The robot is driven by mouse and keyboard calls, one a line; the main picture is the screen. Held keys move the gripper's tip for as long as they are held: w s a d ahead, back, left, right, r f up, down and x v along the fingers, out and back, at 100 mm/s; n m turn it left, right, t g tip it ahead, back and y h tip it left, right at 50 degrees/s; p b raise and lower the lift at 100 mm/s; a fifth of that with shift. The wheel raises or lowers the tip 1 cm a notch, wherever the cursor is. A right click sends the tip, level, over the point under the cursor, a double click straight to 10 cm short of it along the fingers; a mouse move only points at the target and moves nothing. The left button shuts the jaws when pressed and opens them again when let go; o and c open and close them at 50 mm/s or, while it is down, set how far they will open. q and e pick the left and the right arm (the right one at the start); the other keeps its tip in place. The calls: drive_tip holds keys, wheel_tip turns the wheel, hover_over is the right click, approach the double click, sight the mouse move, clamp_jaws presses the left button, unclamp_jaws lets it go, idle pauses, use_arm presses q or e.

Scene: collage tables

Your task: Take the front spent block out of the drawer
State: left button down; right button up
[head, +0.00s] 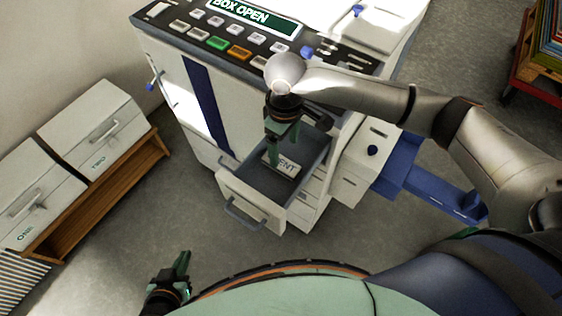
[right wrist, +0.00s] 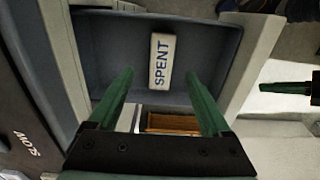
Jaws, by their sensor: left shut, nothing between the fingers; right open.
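The drawer (head: 248,203) stands pulled out from the front of the white machine, and it also shows in the right wrist view (right wrist: 108,45). A white block lettered SPENT (right wrist: 161,62) lies on the grey drawer floor; in the head view it (head: 288,166) is partly hidden by my right gripper. I see only this one block. My right gripper (head: 273,160) points down over the drawer, open and empty. In the right wrist view its green fingers (right wrist: 160,85) stand either side of the block's near end, seemingly above it. My left gripper (head: 185,259) is shut and empty, low and left of the drawer.
The machine's top panel has several buttons and a display reading BOX OPEN (head: 240,18). White cabinets on a wooden stand (head: 105,195) stand at the left. A blue tray-like part (head: 425,185) juts out at the right. Floor is clear between stand and drawer.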

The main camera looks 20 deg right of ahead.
sight(281, 162)
drive_tip(key=f, duration=0.6)
drive_tip(key=shift+w+a+f, duration=0.15)
drive_tip(key=shift+a+f, duration=0.15)
drive_tip(key=shift+f, duration=0.05)
clamp_jaws()
idle(0.4)
